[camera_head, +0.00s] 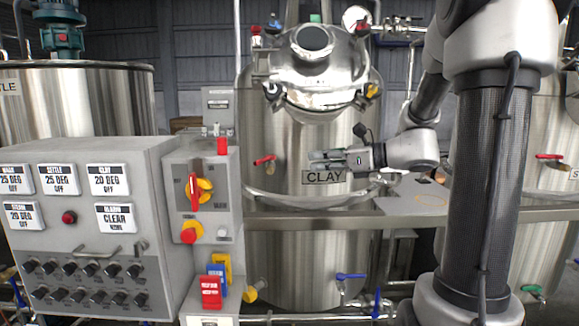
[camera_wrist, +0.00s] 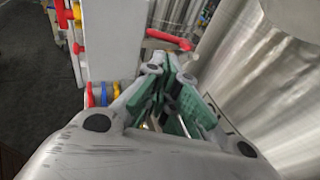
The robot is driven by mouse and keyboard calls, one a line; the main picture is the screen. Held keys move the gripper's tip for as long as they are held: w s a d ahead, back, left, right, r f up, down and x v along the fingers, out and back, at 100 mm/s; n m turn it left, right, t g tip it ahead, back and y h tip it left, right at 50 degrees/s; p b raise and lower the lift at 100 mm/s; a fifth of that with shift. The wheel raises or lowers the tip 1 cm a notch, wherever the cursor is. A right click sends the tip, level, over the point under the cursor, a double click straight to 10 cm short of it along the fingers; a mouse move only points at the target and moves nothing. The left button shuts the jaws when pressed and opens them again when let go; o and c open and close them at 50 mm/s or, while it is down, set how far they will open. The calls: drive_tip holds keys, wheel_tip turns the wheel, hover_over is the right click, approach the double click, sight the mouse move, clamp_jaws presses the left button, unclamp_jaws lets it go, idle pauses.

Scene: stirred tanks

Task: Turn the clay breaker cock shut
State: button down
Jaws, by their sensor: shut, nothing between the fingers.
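The steel tank (camera_head: 290,205) labelled CLAY stands in the middle of the head view. A red-handled cock (camera_head: 264,160) sticks out from its upper left side, its handle slanting slightly. A red lever (camera_wrist: 170,40) beyond my fingertips in the wrist view looks like the same one. A blue-handled cock (camera_head: 350,276) sits low on the tank. No readable tag shows which is the breaker cock. My gripper (camera_head: 318,160) is shut and empty, pointing left just above the CLAY label, to the right of the red handle and apart from it. Its green-padded fingers (camera_wrist: 160,68) show in the wrist view.
A grey control panel (camera_head: 85,235) stands at left, with a switch box (camera_head: 202,195) and red, blue and yellow tags (camera_head: 212,290) beside the tank. A horizontal rail (camera_head: 300,220) crosses the tank front. Another tank (camera_head: 545,215) stands at right.

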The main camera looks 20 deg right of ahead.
sight(257, 165)
drive_tip(key=x, duration=1.3)
drive_tip(key=shift+w+a+f, duration=0.2)
drive_tip(key=shift+a+m+t+h, duration=0.4)
drive_tip(key=shift+m+t+h, duration=0.2)
drive_tip(key=shift+w+a+m+t+h, duration=0.1)
drive_tip(key=shift+a+m+t+h, duration=0.4)
drive_tip(key=shift+m+h, duration=0.3)
drive_tip(key=shift+w+a, duration=0.95)
drive_tip(key=shift+a, duration=0.25)
drive_tip(key=shift+r+x, duration=0.15)
drive_tip(key=shift+x, duration=0.55)
drive_tip(key=shift+r+x, duration=0.15)
drive_tip(key=shift+x, duration=0.55)
drive_tip(key=shift+w, duration=0.25)
drive_tip(key=shift+d, duration=0.1)
